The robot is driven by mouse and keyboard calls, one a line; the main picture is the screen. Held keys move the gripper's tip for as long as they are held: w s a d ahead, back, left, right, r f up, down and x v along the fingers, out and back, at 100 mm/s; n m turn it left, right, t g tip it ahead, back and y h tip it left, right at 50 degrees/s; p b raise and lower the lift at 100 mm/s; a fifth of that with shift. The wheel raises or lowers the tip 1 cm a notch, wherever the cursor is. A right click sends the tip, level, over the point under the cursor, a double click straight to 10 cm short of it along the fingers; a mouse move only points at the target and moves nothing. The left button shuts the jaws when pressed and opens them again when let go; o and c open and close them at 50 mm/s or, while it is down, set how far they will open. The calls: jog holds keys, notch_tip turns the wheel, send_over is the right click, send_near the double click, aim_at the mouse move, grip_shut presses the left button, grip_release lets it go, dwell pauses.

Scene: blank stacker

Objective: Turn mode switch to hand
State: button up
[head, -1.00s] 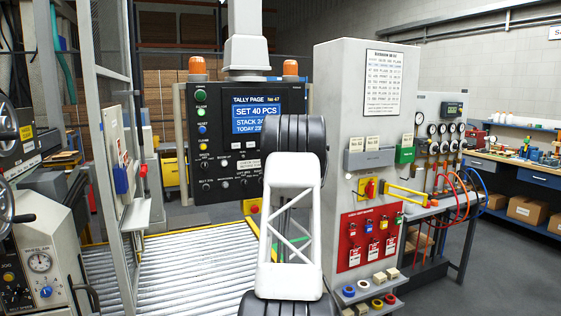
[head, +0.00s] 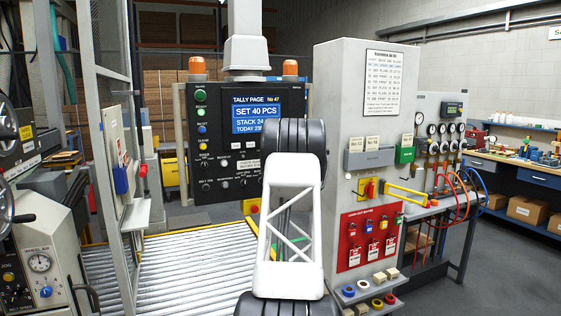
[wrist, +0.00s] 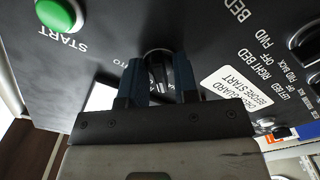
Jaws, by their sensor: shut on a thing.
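The mode switch (wrist: 157,62) is a dark round knob on the black control panel in the wrist view. My gripper (wrist: 158,88) has its two blue fingers shut on the knob, one on each side. Part of a label ending in "UTO" shows to the left of the knob. The rest of its lettering, including any "hand" mark, is hidden, and I cannot tell which position the knob points to. In the head view the panel (head: 217,175) stands behind my arm, which hides the gripper and the switch.
In the wrist view, a green START button (wrist: 58,14) is at upper left, a white guard sticker (wrist: 222,90) lies close right of the fingers, and a bed switch (wrist: 305,42) is further right. The head view shows a grey cabinet (head: 335,110) right of the panel and a roller conveyor (head: 185,275) below.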

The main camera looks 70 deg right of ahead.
jog(key=shift+r, duration=0.1)
jog(key=o, duration=0.6)
jog(key=shift+s+a, duration=0.1)
jog(key=shift+a, duration=0.05)
jog(key=shift+v, duration=3.7)
jog(key=shift+a, duration=0.1)
